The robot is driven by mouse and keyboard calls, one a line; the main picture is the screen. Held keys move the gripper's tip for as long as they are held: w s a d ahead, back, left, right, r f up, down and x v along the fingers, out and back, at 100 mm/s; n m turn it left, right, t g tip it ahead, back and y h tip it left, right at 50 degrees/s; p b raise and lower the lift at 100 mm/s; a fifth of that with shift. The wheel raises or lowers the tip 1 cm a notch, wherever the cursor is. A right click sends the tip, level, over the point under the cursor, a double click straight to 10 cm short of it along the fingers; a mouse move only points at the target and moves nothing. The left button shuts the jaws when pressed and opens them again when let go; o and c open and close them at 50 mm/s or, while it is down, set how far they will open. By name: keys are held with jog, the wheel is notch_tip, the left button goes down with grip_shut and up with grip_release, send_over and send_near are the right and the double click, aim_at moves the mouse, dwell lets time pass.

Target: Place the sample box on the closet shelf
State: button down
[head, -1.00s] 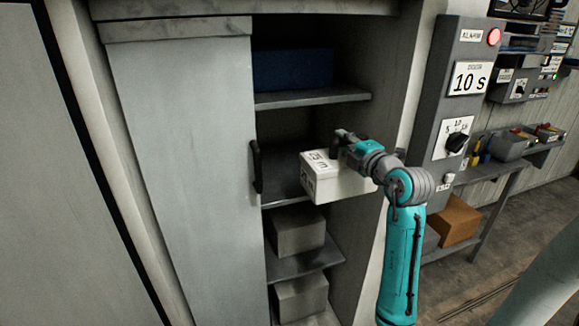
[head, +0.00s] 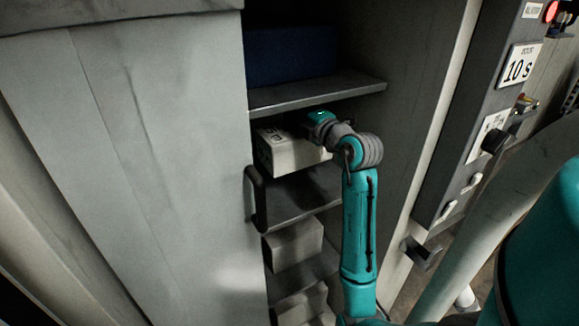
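The white sample box (head: 288,152) with dark lettering is inside the open closet, between the upper shelf and the middle shelf. My gripper (head: 300,125) is at the top of the box, partly hidden by my wrist and in shadow. The box appears held above the middle closet shelf (head: 295,195), which has bare surface in front of and below it; I cannot tell whether the box touches it. The fingers are too hidden to see their grip clearly.
The upper shelf (head: 325,92) is close above my gripper and carries a dark blue box (head: 290,55). Grey boxes (head: 293,243) stand on lower shelves. The closet door (head: 150,150) with its black handle (head: 257,198) covers the left side. A control panel (head: 480,130) stands at right.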

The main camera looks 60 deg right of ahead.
aim_at(296, 143)
jog(key=shift+f, duration=4.6)
jog(key=c, duration=1)
grip_release()
jog(key=shift+f, duration=0.2)
jog(key=shift+s+r, duration=0.1)
jog(key=shift+r, duration=0.05)
